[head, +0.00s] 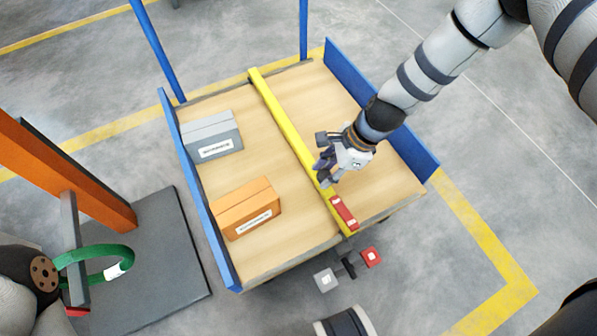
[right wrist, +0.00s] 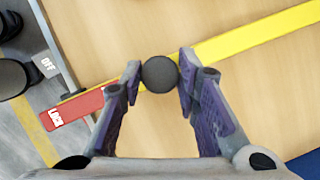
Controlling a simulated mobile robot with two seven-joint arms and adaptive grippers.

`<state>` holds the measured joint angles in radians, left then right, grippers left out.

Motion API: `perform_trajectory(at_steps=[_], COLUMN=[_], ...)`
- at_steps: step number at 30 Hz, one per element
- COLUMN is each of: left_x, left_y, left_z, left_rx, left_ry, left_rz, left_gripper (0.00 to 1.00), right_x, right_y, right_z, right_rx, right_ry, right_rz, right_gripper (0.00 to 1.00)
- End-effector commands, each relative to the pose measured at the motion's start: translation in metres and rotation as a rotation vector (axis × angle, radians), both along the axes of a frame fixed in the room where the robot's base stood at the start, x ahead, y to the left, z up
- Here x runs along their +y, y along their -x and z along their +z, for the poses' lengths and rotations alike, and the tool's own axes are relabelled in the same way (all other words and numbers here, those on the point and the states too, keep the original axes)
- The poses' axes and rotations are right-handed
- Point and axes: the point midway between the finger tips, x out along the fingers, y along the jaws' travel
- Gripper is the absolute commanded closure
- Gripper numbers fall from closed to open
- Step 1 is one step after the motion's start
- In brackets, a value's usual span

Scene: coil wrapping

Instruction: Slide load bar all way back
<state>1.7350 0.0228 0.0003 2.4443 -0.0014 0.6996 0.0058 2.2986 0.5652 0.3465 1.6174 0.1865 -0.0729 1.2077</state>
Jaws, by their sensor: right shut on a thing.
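The yellow load bar (head: 285,125) lies across the wooden deck of a cart (head: 330,100), from the far edge to the near edge. A red block with a white label (head: 344,212) sits at its near end; it also shows in the right wrist view (right wrist: 75,112). My right gripper (head: 326,172) is over the bar, just beyond the red block. In the right wrist view its fingers are closed around a round dark knob (right wrist: 160,74) on the bar. The gripper hides part of the bar in the head view. My left gripper does not show.
A grey box (head: 211,135) and an orange box (head: 246,207) stand on the deck left of the bar. The deck right of the bar is clear. Blue side rails (head: 385,110) edge the cart. Red and grey pedals (head: 370,257) are below the near edge. An orange post (head: 70,180) stands left.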

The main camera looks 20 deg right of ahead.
Motion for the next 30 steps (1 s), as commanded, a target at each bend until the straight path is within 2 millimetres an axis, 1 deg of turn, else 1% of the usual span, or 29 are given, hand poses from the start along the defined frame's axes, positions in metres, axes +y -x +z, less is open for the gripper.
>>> perform_trajectory(at_steps=[1,6,12,15,18,21,24,30], left_x=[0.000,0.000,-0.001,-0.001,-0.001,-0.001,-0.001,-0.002], left_y=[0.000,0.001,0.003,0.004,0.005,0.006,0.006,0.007], left_z=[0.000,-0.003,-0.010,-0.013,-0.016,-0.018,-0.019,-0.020], left_rx=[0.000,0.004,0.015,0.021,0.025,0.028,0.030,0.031], left_ry=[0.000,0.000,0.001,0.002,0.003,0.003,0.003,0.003], left_rz=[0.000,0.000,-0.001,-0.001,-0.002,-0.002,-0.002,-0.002], left_gripper=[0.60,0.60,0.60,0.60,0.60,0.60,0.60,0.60], right_x=[-0.018,-0.075,-0.131,-0.152,-0.169,-0.181,-0.189,-0.195], right_y=[-0.001,-0.002,-0.004,-0.004,-0.005,-0.005,-0.005,-0.005], right_z=[0.000,-0.002,-0.003,-0.003,-0.003,-0.003,-0.002,-0.001], right_rx=[-0.001,0.001,0.002,0.003,0.003,0.003,0.003,0.003], right_ry=[0.002,0.003,0.002,0.002,0.003,0.002,0.003,0.004], right_rz=[-0.007,-0.005,-0.003,-0.001,-0.001,0.000,0.002,0.002], right_gripper=[1.00,1.00,1.00,1.00,1.00,1.00,1.00,1.00])
